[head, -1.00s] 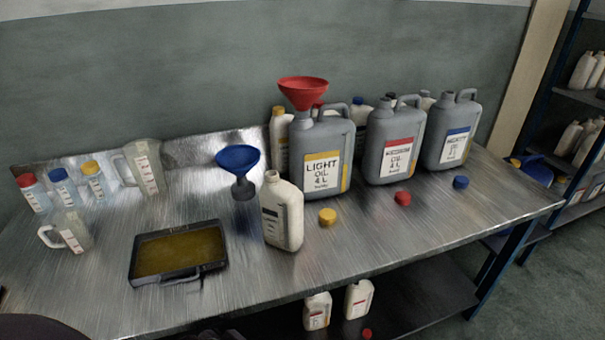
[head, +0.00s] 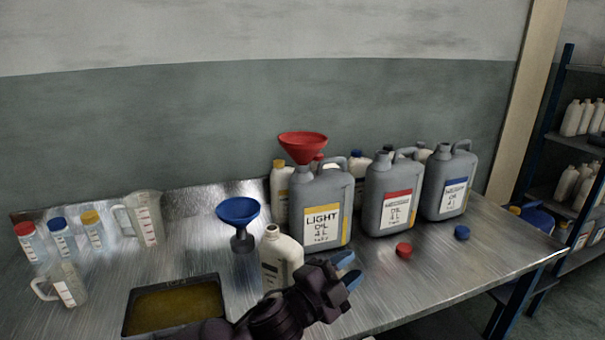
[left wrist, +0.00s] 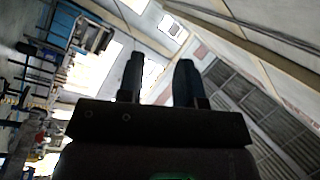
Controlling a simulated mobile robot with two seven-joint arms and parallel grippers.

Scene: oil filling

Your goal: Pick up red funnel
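The red funnel (head: 303,145) sits upright in the mouth of the grey "LIGHT OIL 4 L" canister (head: 334,198) with the yellow label; its spout is hidden. My left gripper (head: 347,270) is low in front of that canister, right of the white bottle (head: 282,254), below and apart from the funnel. Its two fingers stand apart with nothing between them; they also show in the left wrist view (left wrist: 158,78). My right gripper is in neither view.
A blue funnel (head: 239,212) stands left of the white bottle. Two more grey canisters (head: 393,195) (head: 447,185) stand to the right, with red (head: 404,250) and blue (head: 462,232) caps in front. Jugs and small bottles stand left, near an oil tray (head: 128,315).

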